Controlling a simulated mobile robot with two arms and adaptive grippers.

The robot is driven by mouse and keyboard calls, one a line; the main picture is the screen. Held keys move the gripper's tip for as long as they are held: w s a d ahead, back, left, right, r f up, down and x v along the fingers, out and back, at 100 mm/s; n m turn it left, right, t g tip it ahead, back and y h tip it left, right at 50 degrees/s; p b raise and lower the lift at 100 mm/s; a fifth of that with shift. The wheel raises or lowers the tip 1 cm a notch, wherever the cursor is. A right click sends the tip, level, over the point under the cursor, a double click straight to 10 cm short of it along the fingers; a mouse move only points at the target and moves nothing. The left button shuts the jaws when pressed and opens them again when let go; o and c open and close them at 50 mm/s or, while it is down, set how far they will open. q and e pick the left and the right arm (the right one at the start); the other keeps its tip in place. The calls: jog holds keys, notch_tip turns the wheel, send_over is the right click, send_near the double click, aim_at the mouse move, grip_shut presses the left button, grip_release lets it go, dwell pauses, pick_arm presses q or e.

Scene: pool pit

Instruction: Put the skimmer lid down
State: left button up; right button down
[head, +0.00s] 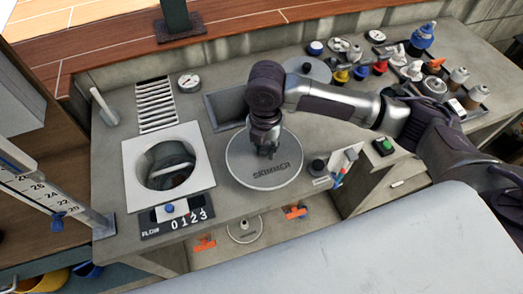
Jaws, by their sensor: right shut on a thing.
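The skimmer lid (264,173) is a round grey disc marked SKIMMER, in the middle of the head view. My right gripper (266,149) points down over the lid's upper middle and is shut on it, hiding the part it grips. The lid looks about level, at or just above the bench top; I cannot tell whether it touches. To its left is the skimmer opening (143,185), a round hole in a white square frame, uncovered. My left gripper is not in view.
A flow counter (178,222) sits in front of the opening. A slotted grate (156,105) and a rectangular recess (227,107) lie behind. Bottles and coloured fittings crowd the right rear, with a green button (384,146) nearer. A lower shelf holds another disc (245,229) and orange parts.

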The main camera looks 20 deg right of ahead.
aim_at(261, 155)
jog(key=shift+w+a+f, duration=0.3)
jog(key=shift+w+f, duration=0.1)
jog(key=shift+w, duration=0.25)
notch_tip(261, 155, down, 3)
jog(key=shift+f+p, duration=0.1)
jog(key=shift+p, duration=0.5)
jog(key=shift+f, duration=0.45)
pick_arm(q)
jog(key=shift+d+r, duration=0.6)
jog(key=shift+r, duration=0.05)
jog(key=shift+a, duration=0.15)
pick_arm(e)
jog(key=c, duration=0.9)
grip_release()
jog(key=shift+f, duration=0.15)
pick_arm(q)
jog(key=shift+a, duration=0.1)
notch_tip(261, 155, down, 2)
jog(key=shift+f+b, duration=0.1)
jog(key=shift+b, duration=1.05)
pick_arm(e)
notch_tip(261, 155, up, 12)
jog(key=shift+r, duration=0.2)
